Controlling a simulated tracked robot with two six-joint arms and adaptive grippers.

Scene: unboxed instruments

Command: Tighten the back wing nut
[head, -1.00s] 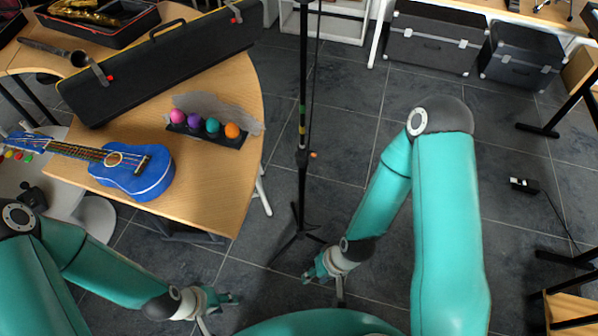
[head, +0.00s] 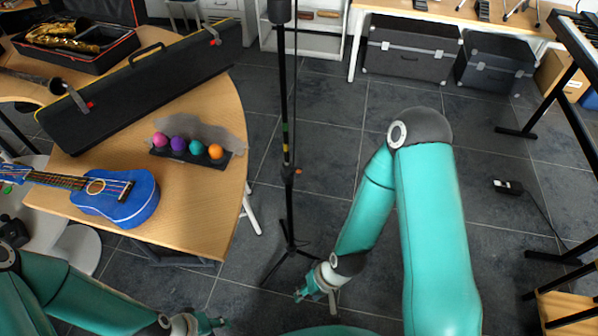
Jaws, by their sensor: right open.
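No wing nut can be made out for certain at this size. A black upright stand (head: 289,205) with tripod legs stands on the floor in the middle, with a small orange piece (head: 298,171) on its right side; I cannot tell if that is a wing nut. My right gripper (head: 302,292) is open and empty, low beside the foot of the stand. My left gripper (head: 217,322) is at the bottom edge, partly cut off, apart from the table and the stand; its jaw opening is unclear.
A wooden table (head: 215,225) at left carries a blue ukulele (head: 118,198), a row of coloured balls (head: 196,149) and a long black case (head: 140,85). Grey cases (head: 408,48) stand at the back. A black keyboard stand (head: 570,120) is at right.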

